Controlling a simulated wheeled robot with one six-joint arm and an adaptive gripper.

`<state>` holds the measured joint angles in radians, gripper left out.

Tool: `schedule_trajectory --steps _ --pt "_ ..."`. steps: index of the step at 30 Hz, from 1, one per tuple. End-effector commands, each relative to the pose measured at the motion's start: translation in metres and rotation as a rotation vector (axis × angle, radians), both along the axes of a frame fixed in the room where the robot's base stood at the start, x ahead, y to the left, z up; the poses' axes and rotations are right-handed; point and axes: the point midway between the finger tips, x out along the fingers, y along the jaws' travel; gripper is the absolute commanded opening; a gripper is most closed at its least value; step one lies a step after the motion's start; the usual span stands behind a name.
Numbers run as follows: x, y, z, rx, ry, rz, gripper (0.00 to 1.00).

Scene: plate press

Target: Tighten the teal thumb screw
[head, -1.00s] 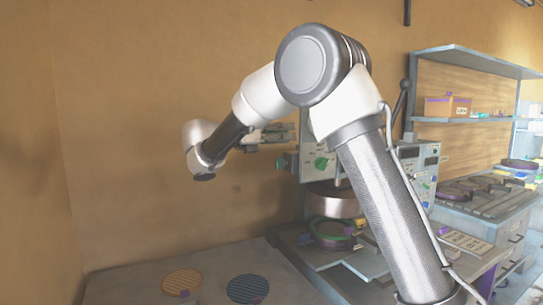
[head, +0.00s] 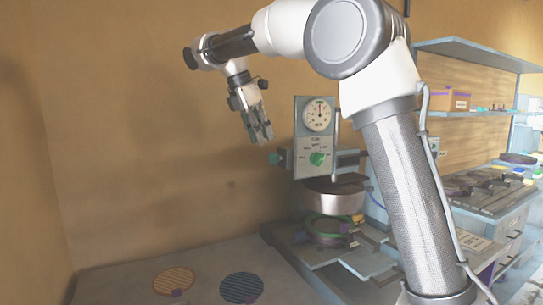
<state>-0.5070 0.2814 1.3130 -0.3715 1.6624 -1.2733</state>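A small teal knob (head: 274,158), which looks like the thumb screw, sticks out at the left side of the press head (head: 303,146). My gripper (head: 260,139) hangs in the air just above and to the left of the press head, fingers pointing down towards the teal knob. A small gap shows between the fingertips and the knob in the picture. Nothing shows held in the fingers, but they are too small to tell how far apart they stand.
The press has a round dial (head: 318,115), a green knob (head: 317,158) on its front panel and a metal cylinder (head: 334,193) below. An orange disc (head: 174,280) and a dark blue disc (head: 241,288) lie on the table at front left. Shelves (head: 480,112) stand at right.

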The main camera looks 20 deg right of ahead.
Motion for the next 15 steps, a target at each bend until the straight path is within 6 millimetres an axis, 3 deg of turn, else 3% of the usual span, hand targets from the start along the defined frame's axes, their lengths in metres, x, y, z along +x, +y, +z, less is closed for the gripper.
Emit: schedule_trajectory --steps 9,15 --pt "0.003 -0.021 -0.048 -0.004 0.003 -0.002 0.31" --pt "0.005 -0.027 -0.064 -0.004 0.002 -0.002 0.31"
